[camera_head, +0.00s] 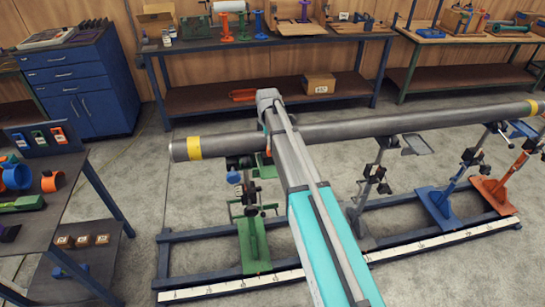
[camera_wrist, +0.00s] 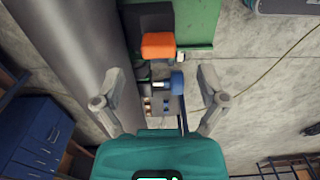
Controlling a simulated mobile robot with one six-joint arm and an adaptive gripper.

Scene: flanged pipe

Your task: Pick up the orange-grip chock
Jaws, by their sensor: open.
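In the wrist view an orange block-like grip (camera_wrist: 158,46) on a dark body lies over a green plate (camera_wrist: 200,22), beyond my fingers. A blue knob (camera_wrist: 176,82) on a metal stem is nearer, between the fingers in the picture. My gripper (camera_wrist: 162,74) is open, with one finger on each side and nothing held. The large grey pipe (camera_wrist: 75,40) runs close along the left finger. In the head view the pipe (camera_head: 360,127) crosses the scene on stands, and my arm reaches over it.
A green stand (camera_head: 254,240), a blue stand (camera_head: 440,205) and an orange stand (camera_head: 497,192) stand along the floor frame. A blue knob (camera_head: 233,177) shows below the pipe. A workbench (camera_head: 265,43) is behind; a side table (camera_head: 70,190) and blue cabinet (camera_head: 85,85) are left.

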